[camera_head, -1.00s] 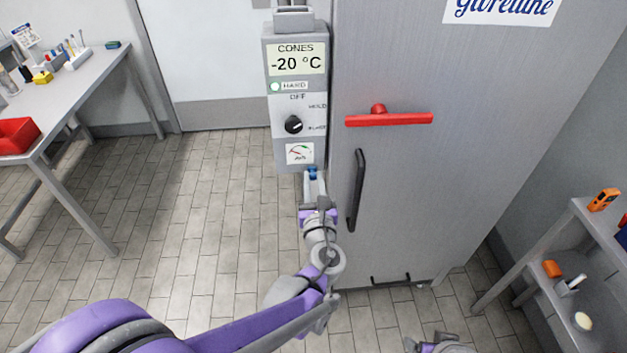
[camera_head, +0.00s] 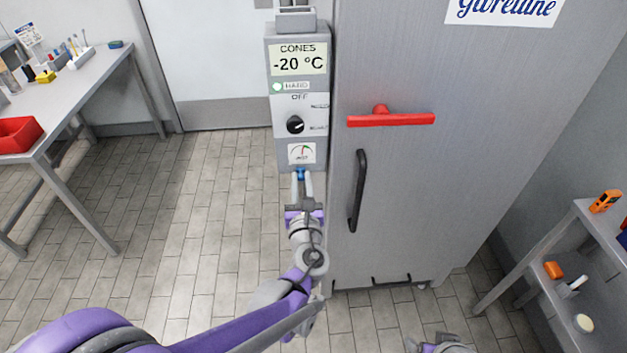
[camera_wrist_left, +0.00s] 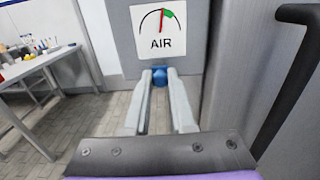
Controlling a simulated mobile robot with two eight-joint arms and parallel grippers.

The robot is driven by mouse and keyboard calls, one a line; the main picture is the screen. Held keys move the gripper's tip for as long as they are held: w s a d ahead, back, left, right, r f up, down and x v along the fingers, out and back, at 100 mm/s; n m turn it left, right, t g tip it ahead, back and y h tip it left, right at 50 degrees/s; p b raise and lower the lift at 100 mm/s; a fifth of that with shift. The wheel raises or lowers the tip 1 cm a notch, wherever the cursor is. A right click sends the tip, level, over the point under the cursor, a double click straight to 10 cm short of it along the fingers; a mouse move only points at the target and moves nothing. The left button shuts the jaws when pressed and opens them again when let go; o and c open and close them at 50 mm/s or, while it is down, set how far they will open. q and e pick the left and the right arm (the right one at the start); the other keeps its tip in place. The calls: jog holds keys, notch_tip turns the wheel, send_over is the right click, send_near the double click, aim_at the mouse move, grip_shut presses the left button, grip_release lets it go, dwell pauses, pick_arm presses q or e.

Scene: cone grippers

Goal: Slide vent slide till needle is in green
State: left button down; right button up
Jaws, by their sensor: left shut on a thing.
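The blue vent slide knob (camera_head: 301,174) sits under the air gauge at the bottom of the grey control box. My left gripper (camera_head: 301,178) is shut on it; the wrist view shows the knob (camera_wrist_left: 160,77) between the fingertips. The AIR gauge (camera_head: 302,153) has a white face. In the left wrist view the gauge (camera_wrist_left: 158,32) shows its red needle pointing nearly straight up, at or just beside the left edge of the green sector. I cannot tell if it is inside. A grey and purple part of my right arm (camera_head: 440,347) shows at the bottom edge; its jaws are unclear.
The control box (camera_head: 283,157) carries a -20 °C display (camera_head: 298,64) and a black dial (camera_head: 295,124). A grey cabinet (camera_head: 440,180) with a red handle (camera_head: 390,119) and black handle (camera_head: 358,190) stands right of it.

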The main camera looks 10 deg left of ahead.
pick_arm(q)
jog(key=shift+s+a, duration=0.2)
jog(key=shift+a, duration=0.3)
jog(key=c, duration=0.8)
grip_release()
jog(key=shift+d, duration=0.1)
jog(key=shift+o, duration=0.2)
jog(key=v, duration=1)
jog(key=shift+s, duration=0.4)
jog(key=s+a+f+n+g+p, duration=0.1)
jog(key=s+a+f+n+g, duration=0.3)
jog(key=n, duration=0.6)
jog(key=s+a+f+n+g+p, duration=0.1)
jog(key=s+a+f+n+g, duration=0.1)
jog(key=s+a+n+g, duration=0.45)
jog(key=s+d+n+g+h+p, duration=0.1)
jog(key=s+d+n+h, duration=0.3)
jog(key=n, duration=1.2)
jog(key=shift+s+d+f+h+p, duration=0.4)
jog(key=shift+s+h+p, duration=0.1)
jog(key=shift+s, duration=0.25)
